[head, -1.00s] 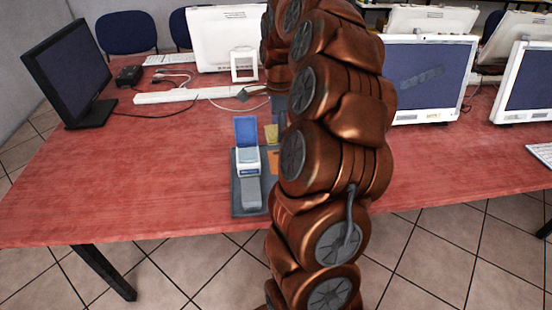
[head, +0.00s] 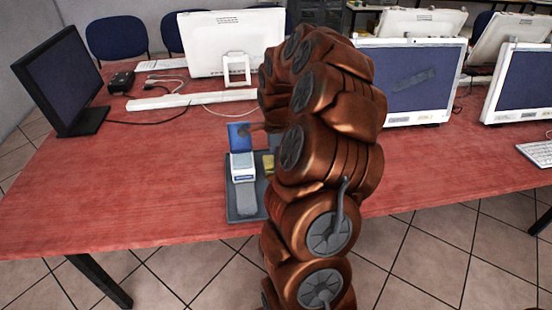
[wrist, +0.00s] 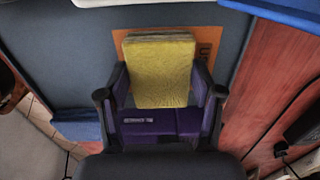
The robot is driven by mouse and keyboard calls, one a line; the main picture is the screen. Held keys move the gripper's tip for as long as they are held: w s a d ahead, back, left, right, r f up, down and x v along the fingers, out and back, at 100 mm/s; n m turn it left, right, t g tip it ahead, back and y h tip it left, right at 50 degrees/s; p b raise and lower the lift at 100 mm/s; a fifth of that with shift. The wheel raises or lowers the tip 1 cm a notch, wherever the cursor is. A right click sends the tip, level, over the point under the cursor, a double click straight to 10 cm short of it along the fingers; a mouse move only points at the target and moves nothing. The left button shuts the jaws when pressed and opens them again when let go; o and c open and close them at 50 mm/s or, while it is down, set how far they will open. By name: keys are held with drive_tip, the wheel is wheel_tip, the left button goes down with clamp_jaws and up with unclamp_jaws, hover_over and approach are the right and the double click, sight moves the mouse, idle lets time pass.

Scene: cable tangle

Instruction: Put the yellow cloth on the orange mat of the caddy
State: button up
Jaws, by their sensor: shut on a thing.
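The yellow cloth (wrist: 160,72) is a folded block between the two fingers of my gripper (wrist: 162,80) in the wrist view. The gripper is shut on it. The orange mat (wrist: 207,48) shows around the cloth's far end and sides, so the cloth is over the mat; I cannot tell if they touch. The caddy is a dark grey tray (wrist: 80,45). In the head view the cloth (head: 268,163) shows over the right part of the caddy (head: 231,213). There my arm hides the gripper and most of the mat.
A white and grey device (head: 243,168) stands in the caddy's left part, with a blue panel (head: 238,137) behind it. A white power strip (head: 190,99) with cables lies farther back on the red table (head: 110,180). Monitors stand at the back. The table left of the caddy is clear.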

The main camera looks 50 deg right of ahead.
drive_tip(key=shift+f, duration=0.2)
drive_tip(key=o, duration=1.1)
drive_tip(key=shift+r, duration=0.15)
wheel_tip(320, 180, up, 12)
drive_tip(key=shift+b, duration=0.4)
